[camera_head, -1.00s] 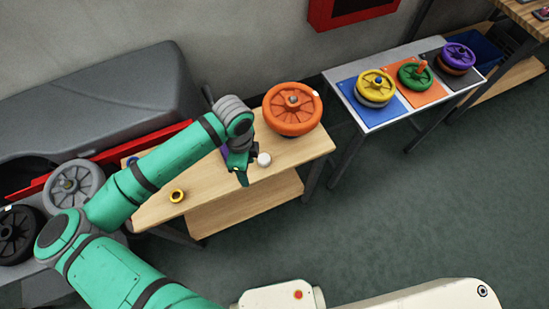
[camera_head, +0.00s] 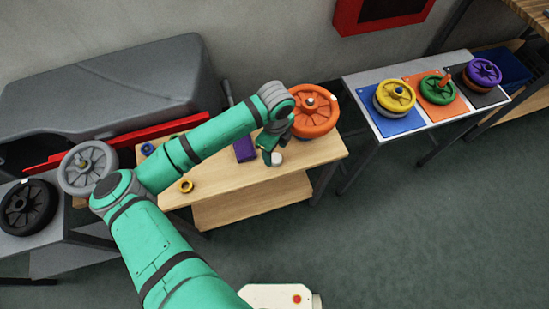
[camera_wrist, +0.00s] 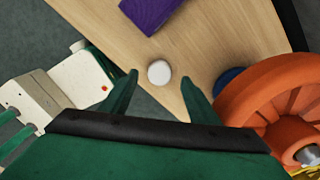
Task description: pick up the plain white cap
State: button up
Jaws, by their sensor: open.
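The plain white cap (camera_head: 277,159) sits on the wooden table (camera_head: 235,181) near its right end. In the wrist view the white cap (camera_wrist: 159,72) lies on the tabletop between and just beyond the tips of my two green fingers. My gripper (camera_wrist: 158,78) is open and empty, with one finger on each side of the cap's line. In the head view my gripper (camera_head: 272,152) hangs over the table right beside the cap and partly covers it. I cannot tell the exact height of the fingertips above the table.
An orange wheel (camera_head: 312,112) stands close to the cap, right of my gripper. A purple block (camera_head: 244,149) and a yellow ring (camera_head: 186,186) lie on the table. A dark blue round thing (camera_wrist: 229,82) shows beside the orange wheel. Further right, a bench (camera_head: 400,75) holds several coloured wheels on mats.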

aim_at(275, 158)
jog(key=shift+f, duration=2.05)
jog(key=c, duration=1.1)
